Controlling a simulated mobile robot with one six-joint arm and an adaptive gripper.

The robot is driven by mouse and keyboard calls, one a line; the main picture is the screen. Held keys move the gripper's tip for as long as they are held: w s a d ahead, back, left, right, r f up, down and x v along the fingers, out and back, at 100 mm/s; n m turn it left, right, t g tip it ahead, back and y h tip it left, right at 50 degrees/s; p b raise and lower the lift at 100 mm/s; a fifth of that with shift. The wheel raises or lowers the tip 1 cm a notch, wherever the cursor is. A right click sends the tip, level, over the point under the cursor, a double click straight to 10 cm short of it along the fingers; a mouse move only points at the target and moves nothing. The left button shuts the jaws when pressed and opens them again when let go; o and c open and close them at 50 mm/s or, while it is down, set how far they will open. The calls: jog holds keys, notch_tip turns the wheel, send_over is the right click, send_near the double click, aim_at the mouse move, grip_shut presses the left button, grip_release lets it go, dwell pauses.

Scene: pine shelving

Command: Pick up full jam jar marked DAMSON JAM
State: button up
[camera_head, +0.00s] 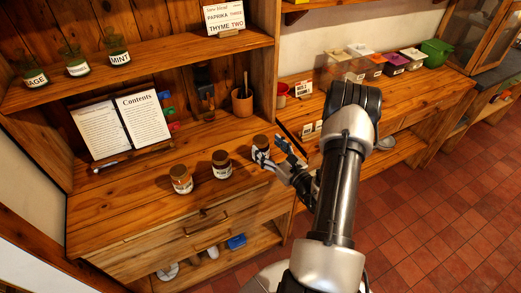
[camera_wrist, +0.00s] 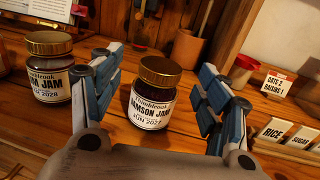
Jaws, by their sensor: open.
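The jar marked DAMSON JAM (camera_wrist: 150,112) stands upright on the wooden worktop in the wrist view, with a gold lid, dark contents and a white label whose first letter is partly hidden. In the head view it is the rightmost of three jars (camera_head: 260,143), partly behind my fingers. My gripper (camera_wrist: 154,75) is open, with one blue-padded finger on each side of this jar; it shows in the head view too (camera_head: 275,154). I see gaps between the fingers and the glass. Another gold-lidded jar (camera_wrist: 50,70), its label ending "M JAM", stands to the left.
A third jar (camera_head: 181,180) stands further left. An open book (camera_head: 121,124) leans behind the jars. A terracotta pot (camera_wrist: 185,50) is behind the damson jar. Small cards (camera_wrist: 285,132) marked RICE and SUGAR stand at right.

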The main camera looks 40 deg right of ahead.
aim_at(261, 139)
jog(key=w, duration=0.3)
jog(key=w+b, duration=0.1)
jog(key=w, duration=0.1)
jog(key=shift+w+d+f, duration=0.1)
jog(key=shift+d+f, duration=0.1)
jog(key=shift+d, duration=0.2)
jog(key=c, duration=1.4)
jog(key=shift+r, duration=0.15)
jog(key=shift+c, duration=0.2)
